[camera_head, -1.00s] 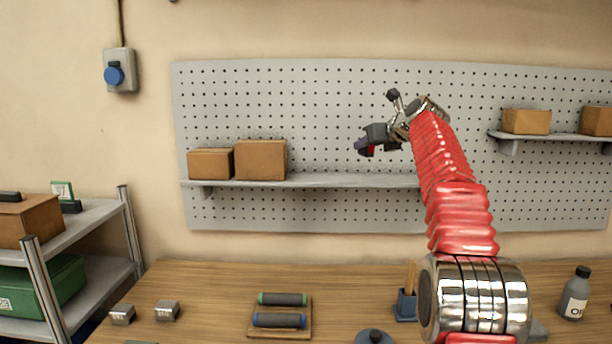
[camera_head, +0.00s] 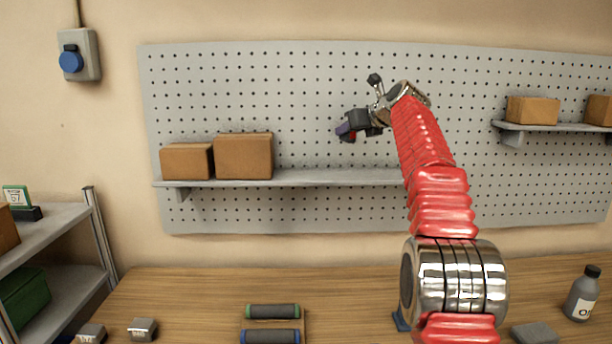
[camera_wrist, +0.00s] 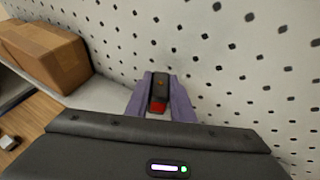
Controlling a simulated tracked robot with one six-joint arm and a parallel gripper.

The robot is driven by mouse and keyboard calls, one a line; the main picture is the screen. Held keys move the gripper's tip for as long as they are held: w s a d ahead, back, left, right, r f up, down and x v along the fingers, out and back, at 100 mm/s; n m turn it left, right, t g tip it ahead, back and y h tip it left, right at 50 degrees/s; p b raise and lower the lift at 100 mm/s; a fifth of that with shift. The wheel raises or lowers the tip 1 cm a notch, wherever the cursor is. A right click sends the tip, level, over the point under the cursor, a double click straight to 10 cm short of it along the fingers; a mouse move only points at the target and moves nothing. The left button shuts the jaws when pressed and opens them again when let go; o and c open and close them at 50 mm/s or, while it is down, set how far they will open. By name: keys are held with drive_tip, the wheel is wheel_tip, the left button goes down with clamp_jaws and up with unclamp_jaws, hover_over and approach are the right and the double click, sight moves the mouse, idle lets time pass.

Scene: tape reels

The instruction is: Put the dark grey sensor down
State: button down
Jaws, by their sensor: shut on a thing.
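The dark grey sensor (camera_wrist: 159,88) is a small dark block with a red end. My gripper (camera_wrist: 160,100) is shut on it, with a purple finger on each side in the wrist view. In the head view my gripper (camera_head: 347,131) is raised in front of the pegboard, above the middle shelf (camera_head: 310,178) and to the right of the cardboard boxes. There the sensor is mostly hidden by the fingers, with only a bit of red showing. The sensor is held in the air, apart from the shelf.
Two cardboard boxes (camera_head: 243,156) stand on the left part of the middle shelf; its stretch to their right is bare. The pegboard (camera_head: 300,90) rises close behind. The wooden table (camera_head: 350,290) below holds two dark rollers (camera_head: 272,311) and a bottle (camera_head: 582,294).

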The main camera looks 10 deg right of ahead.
drive_tip(key=shift+f, duration=0.1)
hover_over(347, 175)
drive_tip(key=shift+w+f, duration=0.15)
drive_tip(key=shift+f, duration=1.25)
drive_tip(key=shift+w+f, duration=0.1)
drive_tip(key=shift+f, duration=1.3)
drive_tip(key=shift+f, duration=2.05)
drive_tip(key=c, duration=1.5)
unclamp_jaws()
drive_tip(key=shift+f, duration=0.1)
drive_tip(key=shift+c, duration=0.2)
drive_tip(key=v, duration=1.2)
